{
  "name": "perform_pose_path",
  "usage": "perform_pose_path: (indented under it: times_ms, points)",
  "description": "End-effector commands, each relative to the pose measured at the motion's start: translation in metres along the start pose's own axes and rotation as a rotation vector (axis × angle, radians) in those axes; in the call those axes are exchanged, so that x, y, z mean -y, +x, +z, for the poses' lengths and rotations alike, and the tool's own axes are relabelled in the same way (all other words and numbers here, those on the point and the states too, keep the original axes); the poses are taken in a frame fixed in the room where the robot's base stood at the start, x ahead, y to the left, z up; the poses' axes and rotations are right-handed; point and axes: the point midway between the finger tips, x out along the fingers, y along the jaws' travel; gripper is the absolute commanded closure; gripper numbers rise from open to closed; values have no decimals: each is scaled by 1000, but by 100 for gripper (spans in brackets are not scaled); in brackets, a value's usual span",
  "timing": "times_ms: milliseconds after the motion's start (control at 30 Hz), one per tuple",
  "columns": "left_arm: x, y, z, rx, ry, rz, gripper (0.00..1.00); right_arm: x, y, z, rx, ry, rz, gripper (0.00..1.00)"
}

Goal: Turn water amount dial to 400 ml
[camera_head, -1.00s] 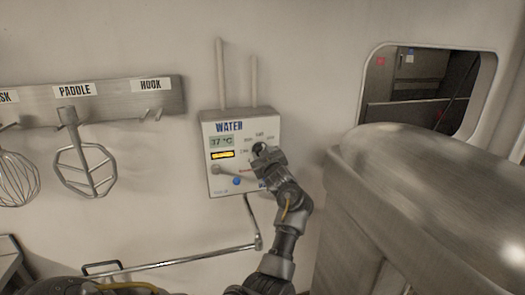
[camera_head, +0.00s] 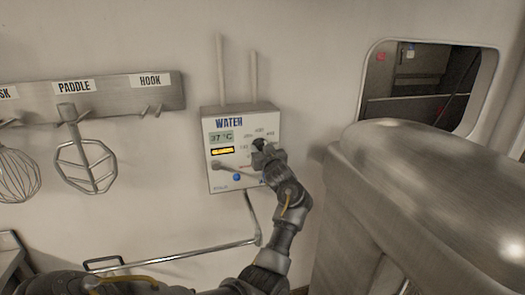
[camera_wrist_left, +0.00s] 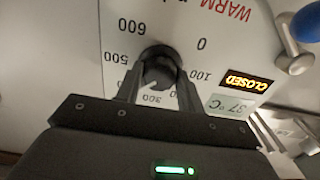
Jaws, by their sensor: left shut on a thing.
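The water panel (camera_head: 217,184) is a white box on the wall, with a 37 °C display (camera_head: 221,137) and a lit strip below it. The strip reads CLOSED in the left wrist view (camera_wrist_left: 246,81). The water amount dial (camera_wrist_left: 160,56) is a dark round knob; 0, 100, 300, 500 and 600 are readable around it, upside down. My left gripper (camera_head: 261,150) is at the panel's right side. In the wrist view its fingers (camera_wrist_left: 158,85) are shut on the dial, one on each side. They hide part of the scale, and I cannot tell where the dial points.
A lever with a blue ball end (camera_head: 237,177) sits low on the panel, near my gripper. A whisk (camera_head: 17,177) and paddle (camera_head: 85,165) hang from a rack at left. A large metal machine (camera_head: 430,190) stands close on the right. A pipe runs below the panel.

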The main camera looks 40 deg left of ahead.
Motion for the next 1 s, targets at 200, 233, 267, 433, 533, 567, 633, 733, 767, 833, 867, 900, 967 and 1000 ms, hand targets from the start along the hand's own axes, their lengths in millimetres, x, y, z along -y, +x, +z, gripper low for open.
perform_pose_path:
  times_ms: [200, 233, 267, 433, 533, 567, 633, 733, 767, 833, 867, 900, 967, 1000]
  points:
    - [0, 0, 2, 3, 0, 0, 61, 0, 0, 0, 0, 0, 0, 52]
    - [0, 0, 2, 3, 0, 0, 57, 0, 0, 0, 0, 0, 0, 52]
    - [0, 0, 2, 3, 0, 0, 53, 0, 0, 0, 0, 0, 0, 52]
    - [0, 0, 1, 2, -1, 0, 40, 0, 0, 0, 0, 0, 0, 52]
    - [0, 0, 1, 1, -1, 0, 40, 1, 0, 0, 0, 0, -1, 52]
    - [0, 0, 1, 1, -1, 0, 40, 1, 0, 0, 0, 0, -1, 52]
    - [0, -1, 1, 1, -1, 0, 40, 1, 0, 0, 0, 0, -1, 52]
    - [-1, -6, 2, 0, -1, 1, 40, 2, 4, 0, 0, 1, -2, 52]
    - [-1, -10, 3, 0, -2, 2, 40, 2, 6, 0, 0, 1, -2, 52]
    - [-1, -21, 4, 1, -4, 2, 40, 2, 12, 1, 0, 1, -2, 52]
    - [-1, -26, 5, 0, -5, 3, 40, 2, 15, 1, 0, 1, -2, 52]
    - [-1, -34, 5, 0, -6, 3, 40, 3, 18, 2, 0, 1, -3, 52]
    - [-1, -47, 5, 0, -6, 3, 40, 3, 24, 2, 0, 1, -3, 52]
    - [-1, -55, 5, 1, -7, 3, 40, 4, 27, 2, 0, 1, -4, 52]
